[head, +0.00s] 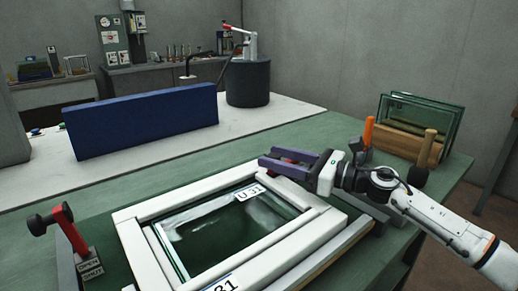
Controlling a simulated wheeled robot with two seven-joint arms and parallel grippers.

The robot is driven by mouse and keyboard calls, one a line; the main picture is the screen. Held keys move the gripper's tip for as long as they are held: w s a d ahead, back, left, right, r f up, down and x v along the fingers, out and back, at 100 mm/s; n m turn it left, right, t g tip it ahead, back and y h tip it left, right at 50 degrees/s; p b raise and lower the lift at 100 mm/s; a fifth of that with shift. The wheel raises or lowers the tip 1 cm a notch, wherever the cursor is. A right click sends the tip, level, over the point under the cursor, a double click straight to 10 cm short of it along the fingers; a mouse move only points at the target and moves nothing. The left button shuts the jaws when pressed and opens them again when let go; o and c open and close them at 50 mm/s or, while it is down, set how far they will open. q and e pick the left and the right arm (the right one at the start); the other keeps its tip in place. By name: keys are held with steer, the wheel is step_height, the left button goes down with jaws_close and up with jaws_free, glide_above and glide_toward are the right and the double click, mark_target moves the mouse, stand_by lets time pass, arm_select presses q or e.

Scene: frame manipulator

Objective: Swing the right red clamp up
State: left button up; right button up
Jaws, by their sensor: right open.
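The right red clamp (291,154) shows only as a small red patch between the purple fingers of my right gripper (267,156); most of it is hidden. The gripper is open at the far right corner of the white frame (145,208), its fingers on either side of the red part. I cannot tell whether they touch it. A left red clamp (69,228) with a black knob stands raised by the frame's left side, beside a label plate with "OPEN" on it. My left gripper is out of view.
A glass pane (225,225) labelled "U 31" lies in the frame. A blue panel (145,120) and a dark cylinder (248,83) stand behind. A wooden rack (405,146) with glass panes and an orange-handled tool (368,132) are at the right.

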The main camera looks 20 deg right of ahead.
steer(key=x, duration=0.5)
jaws_close()
